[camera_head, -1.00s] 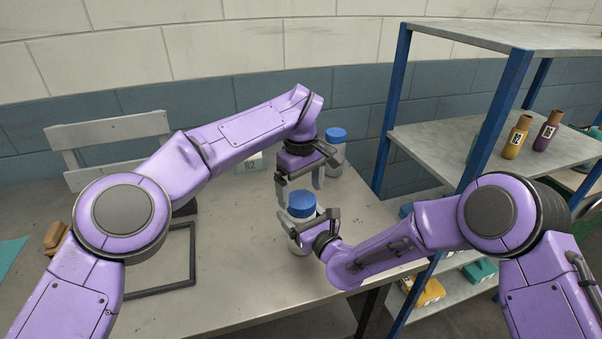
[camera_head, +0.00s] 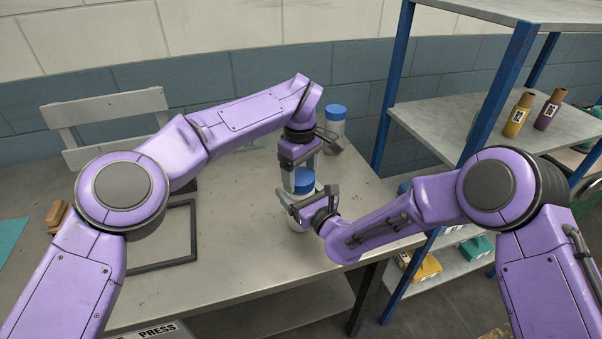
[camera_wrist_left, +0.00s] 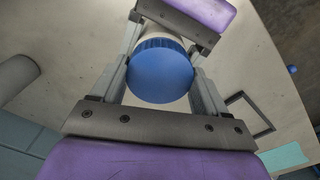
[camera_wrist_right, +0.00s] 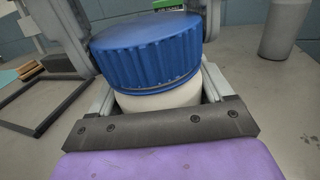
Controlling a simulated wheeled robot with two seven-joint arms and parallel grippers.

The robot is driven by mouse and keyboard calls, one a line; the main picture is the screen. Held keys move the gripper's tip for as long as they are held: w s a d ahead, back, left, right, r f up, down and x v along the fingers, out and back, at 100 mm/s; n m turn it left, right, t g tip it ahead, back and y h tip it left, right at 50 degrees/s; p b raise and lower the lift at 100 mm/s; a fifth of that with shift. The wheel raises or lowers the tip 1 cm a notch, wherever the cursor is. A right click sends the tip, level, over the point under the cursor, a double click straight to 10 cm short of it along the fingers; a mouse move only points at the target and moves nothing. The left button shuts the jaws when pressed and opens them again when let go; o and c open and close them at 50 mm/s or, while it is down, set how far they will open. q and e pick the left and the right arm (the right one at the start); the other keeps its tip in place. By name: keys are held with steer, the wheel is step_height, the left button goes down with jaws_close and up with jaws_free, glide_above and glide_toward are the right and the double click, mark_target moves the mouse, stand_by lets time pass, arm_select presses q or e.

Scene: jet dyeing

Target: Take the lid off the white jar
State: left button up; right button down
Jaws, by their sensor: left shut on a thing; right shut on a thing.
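The white jar (camera_head: 297,224) stands on the grey table near its right edge, mostly hidden behind my right gripper. Its ribbed blue lid (camera_head: 303,181) sits on top; the lid also shows in the left wrist view (camera_wrist_left: 160,72) and the right wrist view (camera_wrist_right: 148,52). My left gripper (camera_head: 302,172) reaches down from above, its fingers shut on opposite sides of the lid. My right gripper (camera_head: 298,207) comes in from the right and is shut on the jar's white body (camera_wrist_right: 160,98) below the lid.
A dark frame (camera_head: 193,232) lies on the table at left. A blue-posted shelf (camera_head: 497,110) with bottles stands at right.

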arm_select(q)
steer(key=n, duration=0.5)
steer(key=shift+s+n, duration=0.1)
steer(key=shift+n, duration=0.3)
steer(key=n, duration=1.5)
steer(key=shift+n, duration=0.4)
steer(key=n, duration=0.6)
steer(key=shift+a, duration=0.1)
steer(key=n, duration=1.4)
arm_select(e)
steer(key=shift+w+d+f, duration=0.1)
steer(key=shift+w+d, duration=0.05)
steer(key=shift+d, duration=0.15)
